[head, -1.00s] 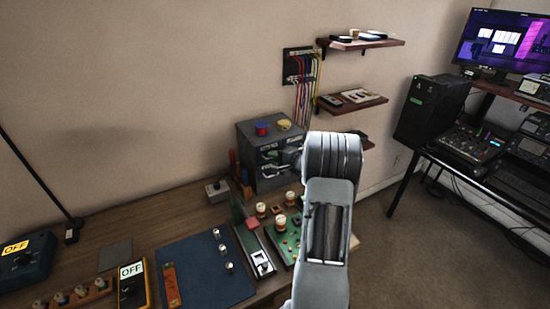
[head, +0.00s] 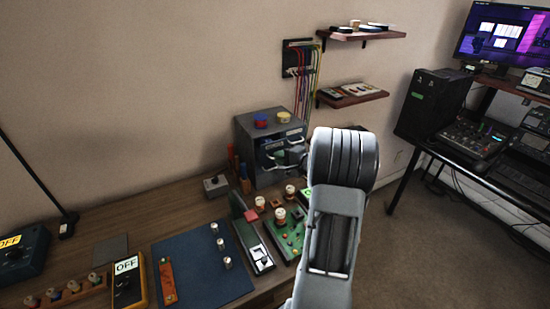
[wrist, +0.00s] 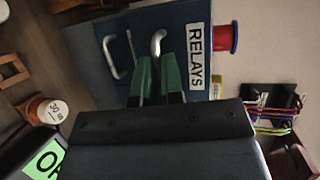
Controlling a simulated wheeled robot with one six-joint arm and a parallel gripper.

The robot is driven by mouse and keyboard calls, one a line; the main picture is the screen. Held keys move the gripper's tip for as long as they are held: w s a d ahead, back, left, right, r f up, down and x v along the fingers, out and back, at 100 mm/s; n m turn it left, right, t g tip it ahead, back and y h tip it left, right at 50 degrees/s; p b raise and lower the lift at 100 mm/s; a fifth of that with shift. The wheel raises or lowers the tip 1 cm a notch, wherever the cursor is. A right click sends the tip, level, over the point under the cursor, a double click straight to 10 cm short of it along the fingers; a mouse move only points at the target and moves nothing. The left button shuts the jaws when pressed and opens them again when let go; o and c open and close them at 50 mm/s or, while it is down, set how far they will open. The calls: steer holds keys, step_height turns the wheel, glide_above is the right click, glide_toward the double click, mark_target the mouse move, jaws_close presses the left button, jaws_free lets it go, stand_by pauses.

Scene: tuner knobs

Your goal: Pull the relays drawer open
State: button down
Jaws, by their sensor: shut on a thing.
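The grey drawer cabinet (head: 262,172) stands at the back of the bench, with blue drawer fronts and metal handles. In the wrist view, the blue relays drawer (wrist: 185,25) carries a white RELAYS label (wrist: 199,53). Its curved metal handle (wrist: 157,42) lies at the tips of the green fingers. My gripper (wrist: 158,68) is shut on this handle. A second handle (wrist: 111,58) on the drawer below is apart from the fingers. I cannot tell how far the relays drawer stands out.
Wall shelves (head: 352,98) are behind my arm.

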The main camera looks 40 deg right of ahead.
steer(key=s+b, duration=0.2)
steer(key=s, duration=0.4)
steer(key=shift+s+a+b, duration=0.35)
steer(key=shift+s+a, duration=0.05)
steer(key=shift+a, duration=0.05)
steer(key=c, duration=1.5)
jaws_free()
steer(key=shift+c, duration=0.2)
steer(key=shift+s, duration=0.1)
steer(key=b+v, duration=0.1)
steer(key=v, duration=1.2)
steer(key=shift+s, duration=0.3)
steer(key=shift+d, duration=0.15)
